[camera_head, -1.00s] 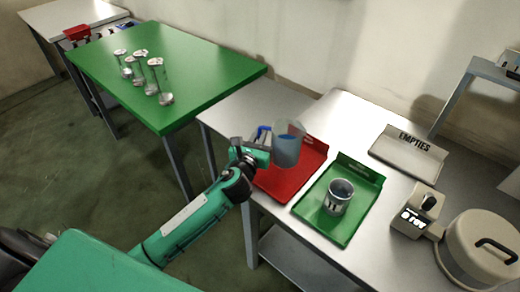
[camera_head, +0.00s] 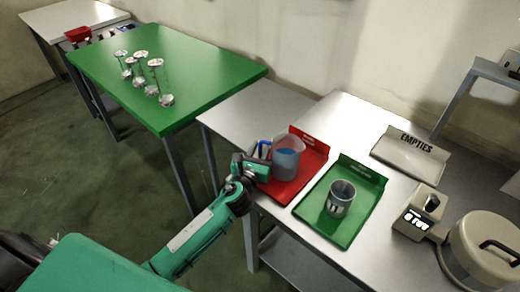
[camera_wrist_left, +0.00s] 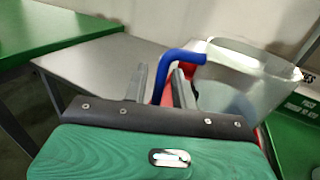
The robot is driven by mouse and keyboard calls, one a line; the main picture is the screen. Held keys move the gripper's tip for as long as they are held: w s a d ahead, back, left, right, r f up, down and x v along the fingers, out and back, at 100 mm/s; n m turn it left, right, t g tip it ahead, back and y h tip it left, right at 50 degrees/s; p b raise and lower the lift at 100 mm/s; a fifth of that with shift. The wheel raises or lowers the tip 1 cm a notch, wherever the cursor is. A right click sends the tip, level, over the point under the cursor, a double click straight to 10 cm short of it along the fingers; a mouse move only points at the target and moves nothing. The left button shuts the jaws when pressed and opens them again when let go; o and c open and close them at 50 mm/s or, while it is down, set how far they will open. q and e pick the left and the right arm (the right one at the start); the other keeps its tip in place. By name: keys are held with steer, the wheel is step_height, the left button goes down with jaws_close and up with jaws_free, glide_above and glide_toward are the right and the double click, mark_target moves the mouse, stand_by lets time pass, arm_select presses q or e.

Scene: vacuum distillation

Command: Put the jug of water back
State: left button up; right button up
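The jug (camera_head: 287,158) is clear with a blue handle and bluish water inside. It is upright at the red tray (camera_head: 285,193); I cannot tell whether its base touches the tray. My left gripper (camera_head: 265,163) is at the handle on the jug's left side. My right gripper is not in view.
A green tray (camera_head: 345,228) right of the red one holds a grey cup (camera_head: 340,198). A green table (camera_head: 200,70) at left bears several glass flasks.

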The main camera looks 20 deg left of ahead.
arm_select(q)
steer(key=shift+r, duration=0.15)
steer(key=s, duration=0.3)
steer(key=s+b, duration=0.1)
steer(key=s, duration=0.6)
steer(key=shift+s+d, duration=0.3)
steer(key=shift+s, duration=0.1)
steer(key=shift+s+r+b, duration=0.1)
steer(key=shift+s+b, duration=0.2)
steer(key=shift+s, duration=0.35)
